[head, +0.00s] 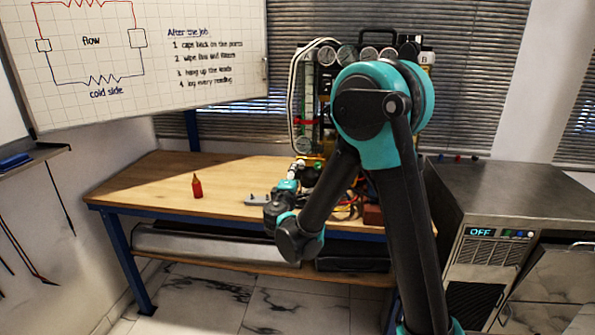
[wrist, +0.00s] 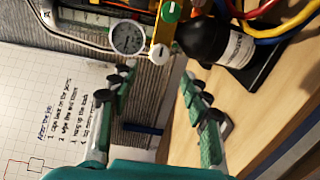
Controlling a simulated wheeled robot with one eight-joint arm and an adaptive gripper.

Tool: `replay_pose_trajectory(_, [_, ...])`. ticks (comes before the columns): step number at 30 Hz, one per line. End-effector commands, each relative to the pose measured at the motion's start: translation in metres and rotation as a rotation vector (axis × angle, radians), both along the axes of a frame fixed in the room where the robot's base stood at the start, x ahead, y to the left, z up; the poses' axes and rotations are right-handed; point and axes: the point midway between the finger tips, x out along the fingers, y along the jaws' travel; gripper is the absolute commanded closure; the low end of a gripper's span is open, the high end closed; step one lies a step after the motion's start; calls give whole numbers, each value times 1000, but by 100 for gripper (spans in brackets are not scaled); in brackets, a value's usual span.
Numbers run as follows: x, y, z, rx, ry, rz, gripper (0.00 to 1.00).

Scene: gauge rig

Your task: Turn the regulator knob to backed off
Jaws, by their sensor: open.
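The gauge rig (head: 309,85) stands at the back of the wooden bench in the head view, partly hidden by my arm. In the wrist view a green knob (wrist: 172,11) and a pale knob (wrist: 158,54) with a mark sit on a yellow part. I cannot tell which one is the regulator knob. A round white-faced gauge (wrist: 128,37) is just left of them. My gripper (wrist: 157,77) is open and empty, its fingers apart on either side of the pale knob's line. The knob appears beyond the fingertips, not between them.
A black labelled cylinder (wrist: 206,42) and coloured hoses (wrist: 258,12) are close right of the knobs. A red bottle (head: 197,187) stands on the wooden bench (head: 145,180), whose left part is mostly clear. A steel unit (head: 500,200) reading OFF is at right.

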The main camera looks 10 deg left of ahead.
Motion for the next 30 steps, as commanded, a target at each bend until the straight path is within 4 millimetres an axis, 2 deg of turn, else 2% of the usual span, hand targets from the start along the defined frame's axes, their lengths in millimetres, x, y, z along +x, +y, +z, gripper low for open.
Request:
replay_pose_trajectory(3, [-22, 2, 0, 0, 0, 3, 52])
replay_pose_trajectory(9, [-41, 4, 0, 0, 0, 2, 52])
replay_pose_trajectory(22, [-43, -1, -1, 6, 6, -7, 52])
replay_pose_trajectory(23, [-43, -6, -1, 13, 15, -14, 52])
replay_pose_trajectory(26, [-40, -39, -6, 61, 65, -69, 52])
replay_pose_trajectory(29, [-41, -95, -17, 155, 156, -166, 52])
replay_pose_trajectory(30, [-45, -121, -24, 203, 199, -212, 52])
